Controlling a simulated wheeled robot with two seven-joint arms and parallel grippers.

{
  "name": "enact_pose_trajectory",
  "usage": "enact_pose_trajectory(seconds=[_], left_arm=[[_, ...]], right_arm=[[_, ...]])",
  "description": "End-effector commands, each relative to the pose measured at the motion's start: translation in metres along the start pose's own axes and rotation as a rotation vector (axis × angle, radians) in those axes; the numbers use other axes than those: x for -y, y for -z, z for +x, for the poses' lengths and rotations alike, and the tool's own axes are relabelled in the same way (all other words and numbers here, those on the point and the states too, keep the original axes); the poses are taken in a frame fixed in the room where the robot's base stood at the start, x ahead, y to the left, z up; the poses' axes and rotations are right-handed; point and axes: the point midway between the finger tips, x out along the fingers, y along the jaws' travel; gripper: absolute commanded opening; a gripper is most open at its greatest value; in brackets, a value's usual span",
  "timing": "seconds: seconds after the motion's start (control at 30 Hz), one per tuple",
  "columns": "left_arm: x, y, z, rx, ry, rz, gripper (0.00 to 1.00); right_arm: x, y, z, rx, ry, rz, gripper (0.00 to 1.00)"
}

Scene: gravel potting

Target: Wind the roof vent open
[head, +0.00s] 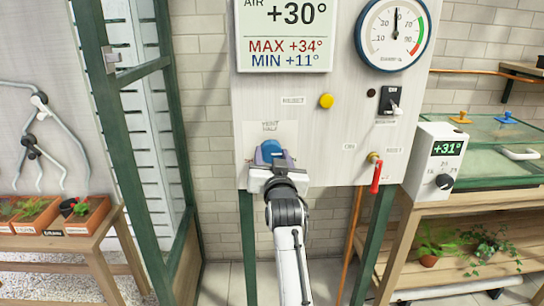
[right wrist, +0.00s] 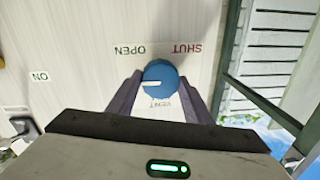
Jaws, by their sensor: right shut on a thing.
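The blue vent knob (head: 271,149) is on the pale panel, and my right gripper (head: 270,158) is at it, its fingers shut around its sides. In the right wrist view the round blue knob (right wrist: 160,77) sits between the two dark fingers of my right gripper (right wrist: 160,86). A white pointer line on the knob faces the picture's left. Upside-down labels OPEN and SHUT stand above the knob there, OPEN to the left and SHUT to the right. The roof vent itself is not in view. My left gripper is not in view.
The panel (head: 330,120) also carries a display (head: 285,35), a round gauge (head: 394,33), a yellow button (head: 326,101), a black switch (head: 390,99) and a red-handled valve (head: 376,176). A green-framed glass door (head: 130,120) stands left; a thermostat box (head: 432,160) stands right.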

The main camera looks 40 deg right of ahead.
Motion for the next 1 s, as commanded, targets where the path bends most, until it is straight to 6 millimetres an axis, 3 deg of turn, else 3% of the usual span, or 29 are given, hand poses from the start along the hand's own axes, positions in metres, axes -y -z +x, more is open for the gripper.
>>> enact_pose_trajectory(seconds=[0.13,0.17,0.27,0.63,1.0], left_arm=[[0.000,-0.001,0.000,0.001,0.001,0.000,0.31],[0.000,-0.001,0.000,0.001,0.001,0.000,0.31],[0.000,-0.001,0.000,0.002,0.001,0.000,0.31],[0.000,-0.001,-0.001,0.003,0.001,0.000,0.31],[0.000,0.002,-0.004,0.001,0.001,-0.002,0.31]], right_arm=[[0.001,-0.001,0.000,0.002,0.001,0.007,0.24],[0.001,-0.001,0.000,0.002,0.001,0.006,0.51],[0.000,-0.001,0.000,0.002,0.001,0.005,0.65],[0.002,0.008,0.000,-0.002,0.001,0.003,0.65],[0.013,0.075,0.000,-0.004,0.002,0.005,0.65]])
